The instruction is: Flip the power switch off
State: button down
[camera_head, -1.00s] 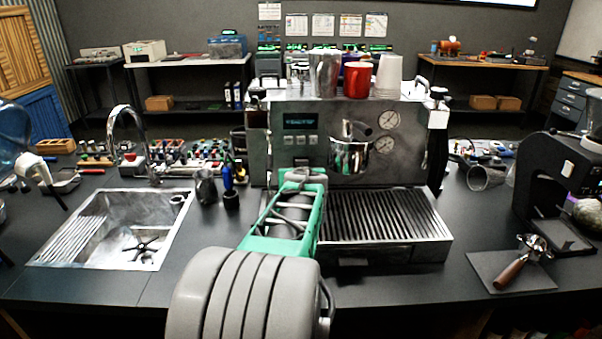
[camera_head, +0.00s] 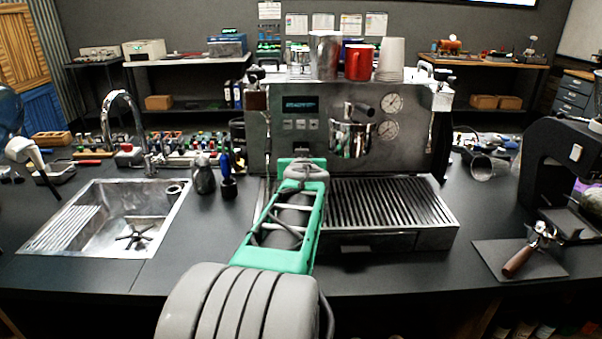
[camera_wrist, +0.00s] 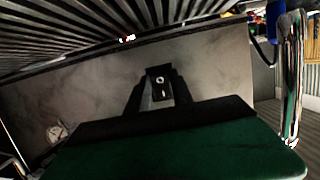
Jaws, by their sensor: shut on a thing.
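The espresso machine (camera_head: 400,155) stands on the dark counter with its front panel facing me. Its power switch (camera_wrist: 160,84) is a small black rocker with white circle and line marks, seen in the wrist view low on the metal front panel. In the head view the switch (camera_head: 298,150) shows just beyond my fingertips. My gripper (camera_head: 300,161) is at the panel, above the drip tray's left part. In the wrist view my dark fingers (camera_wrist: 159,96) close in on both sides of the switch. Which way the rocker is tilted cannot be told. The display (camera_head: 300,104) is lit.
The slatted drip tray (camera_head: 452,237) projects below and right of my gripper. A portafilter (camera_head: 350,138) hangs from the machine's front. Cups, including a red mug (camera_head: 359,62), stand on top. A sink (camera_head: 75,232) is left; a grinder (camera_head: 560,165) is right.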

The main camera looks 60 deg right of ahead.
jog(key=f+b, duration=0.1)
jog(key=b, duration=0.2)
jog(key=shift+f+h, duration=0.1)
jog(key=shift+h, duration=0.3)
jog(key=shift+r+t+b, duration=0.3)
jog(key=shift+r+b, duration=0.1)
jog(key=c, duration=1.1)
grip_release()
jog(key=v, duration=0.8)
jog(key=shift+f+b, duration=0.15)
jog(key=shift+b, duration=0.25)
jog(key=shift+w, duration=0.1)
